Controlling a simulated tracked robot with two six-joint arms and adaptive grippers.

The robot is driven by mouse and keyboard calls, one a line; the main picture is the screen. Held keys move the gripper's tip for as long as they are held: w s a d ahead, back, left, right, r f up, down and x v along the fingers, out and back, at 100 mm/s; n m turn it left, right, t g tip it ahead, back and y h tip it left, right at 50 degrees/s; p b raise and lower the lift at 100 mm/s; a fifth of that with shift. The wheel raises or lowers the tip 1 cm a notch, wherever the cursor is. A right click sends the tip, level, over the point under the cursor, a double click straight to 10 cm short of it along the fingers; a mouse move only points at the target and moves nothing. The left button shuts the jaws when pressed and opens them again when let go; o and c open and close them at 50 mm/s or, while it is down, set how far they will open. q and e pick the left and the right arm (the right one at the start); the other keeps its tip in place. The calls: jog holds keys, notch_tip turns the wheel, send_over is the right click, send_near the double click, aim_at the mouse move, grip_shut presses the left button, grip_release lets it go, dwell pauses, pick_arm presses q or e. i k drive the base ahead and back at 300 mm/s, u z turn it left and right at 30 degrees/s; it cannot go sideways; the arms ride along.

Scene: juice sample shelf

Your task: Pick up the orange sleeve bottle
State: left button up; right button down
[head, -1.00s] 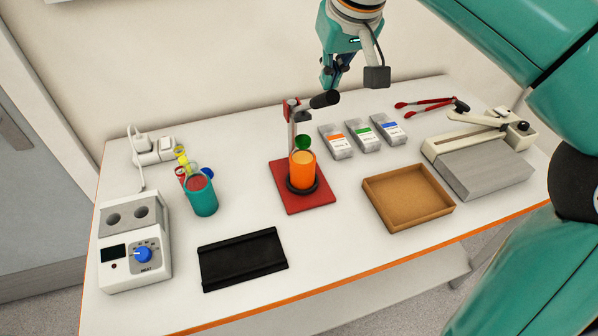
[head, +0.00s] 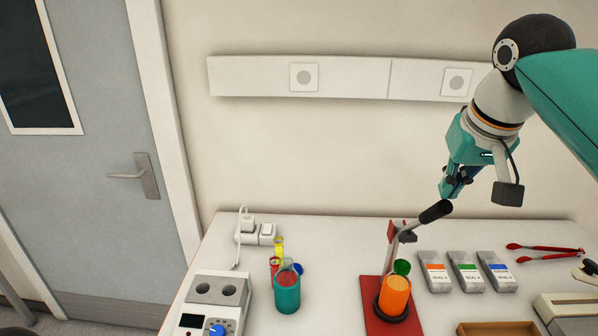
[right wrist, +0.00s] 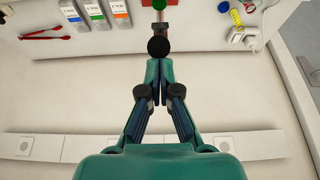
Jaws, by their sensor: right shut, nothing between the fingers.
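The orange sleeve bottle (head: 393,297) stands upright in a black ring on the red base (head: 370,318) of a lever press. A green round piece (head: 402,267) shows just behind it. The press lever (head: 434,212) ends in a black grip, which shows as a round knob in the right wrist view (right wrist: 158,47). My right gripper (head: 446,191) is shut and empty, above and behind the bottle, close to the lever's end. In the right wrist view its fingertips (right wrist: 159,66) meet just below the knob; contact cannot be told. The bottle's body is hidden there. My left gripper is out of view.
A teal cup (head: 287,293) and several coloured tubes stand left of the press, beside a heater block (head: 212,300). Several labelled packs (head: 465,271) and red tongs (head: 545,252) lie to the right. A brown tray (head: 497,328) is at the lower edge.

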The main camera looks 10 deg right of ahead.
aim_at(395, 289)
jog(key=k, duration=1)
